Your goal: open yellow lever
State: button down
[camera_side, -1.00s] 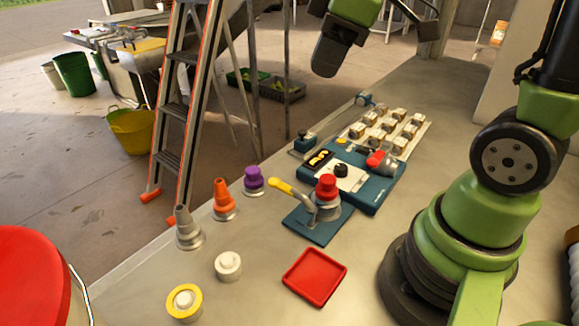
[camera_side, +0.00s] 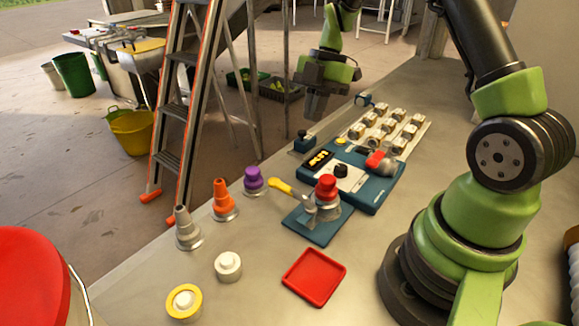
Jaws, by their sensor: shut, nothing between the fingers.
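The yellow lever (camera_side: 281,188) is the handle of a small metal press on a blue base plate (camera_side: 310,230), near the middle of the table. It points up and to the left. A red nozzle cap (camera_side: 327,185) stands upright in the press beside the lever. My gripper (camera_side: 316,116) is shut and empty. It hangs in the air with its fingers pointing down, above and beyond the press in the picture, well apart from the lever.
A blue control box (camera_side: 365,190) with a display and knob stands behind the press. Purple (camera_side: 253,180), orange (camera_side: 223,202) and grey (camera_side: 186,230) nozzles stand left. A red tray (camera_side: 314,277) lies in front. A keypad-like block (camera_side: 385,130) is further back.

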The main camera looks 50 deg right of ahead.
jog(key=shift+a+f, duration=0.1)
jog(key=x, duration=0.3)
jog(key=a+x, duration=0.1)
jog(key=x, duration=0.3)
jog(key=a+r+x, duration=0.1)
jog(key=x, duration=0.3)
jog(key=shift+a, duration=0.75)
